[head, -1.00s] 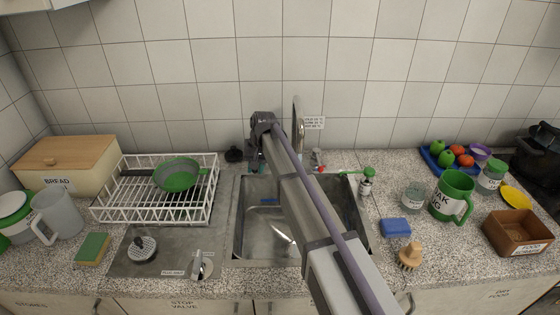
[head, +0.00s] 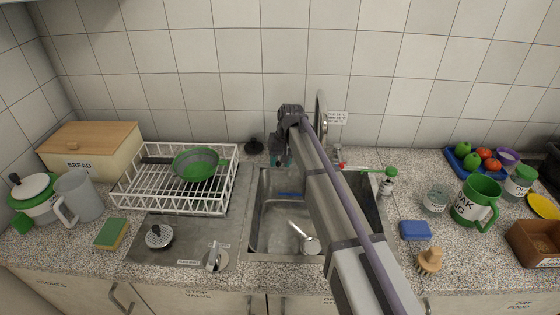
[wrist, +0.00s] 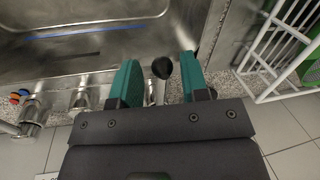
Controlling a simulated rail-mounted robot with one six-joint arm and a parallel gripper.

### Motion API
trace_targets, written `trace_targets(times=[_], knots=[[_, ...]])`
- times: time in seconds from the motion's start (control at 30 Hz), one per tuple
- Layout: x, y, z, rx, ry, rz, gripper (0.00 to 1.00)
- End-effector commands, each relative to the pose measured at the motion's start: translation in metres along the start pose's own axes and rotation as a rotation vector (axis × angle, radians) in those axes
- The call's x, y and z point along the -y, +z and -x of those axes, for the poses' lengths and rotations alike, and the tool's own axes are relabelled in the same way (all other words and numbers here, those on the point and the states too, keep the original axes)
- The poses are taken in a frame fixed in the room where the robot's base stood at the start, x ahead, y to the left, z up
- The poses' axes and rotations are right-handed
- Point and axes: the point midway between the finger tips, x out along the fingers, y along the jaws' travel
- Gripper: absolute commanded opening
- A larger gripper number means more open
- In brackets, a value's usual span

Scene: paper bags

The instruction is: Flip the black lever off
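The black lever's round knob (wrist: 162,67) shows in the wrist view, between the two teal fingers and nearer the left-right middle of the gap. A metal stem shows below it. My gripper (wrist: 158,78) is open, with a finger on each side of the knob; I cannot tell whether either finger touches it. In the head view my gripper (head: 281,160) is low at the back left of the sink, and the arm and gripper hide the lever there.
The metal sink (head: 258,215) lies in front, with the tall faucet (head: 321,115) at right. Metal fittings (wrist: 85,95) stand beside the lever. A white dish rack (head: 180,205) is left. The tiled wall is close behind.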

Motion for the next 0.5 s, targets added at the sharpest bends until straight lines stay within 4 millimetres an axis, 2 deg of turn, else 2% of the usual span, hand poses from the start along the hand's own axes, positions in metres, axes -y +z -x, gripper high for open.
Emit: trace_targets(times=[0.1, 0.33, 0.5], knots=[[0.000, 0.000, 0.000, 0.000, 0.000, 0.000, 0.51], [0.001, 0.000, 0.001, 0.000, -0.001, 0.000, 0.51], [0.002, 0.000, 0.022, 0.000, -0.001, 0.000, 0.51]])
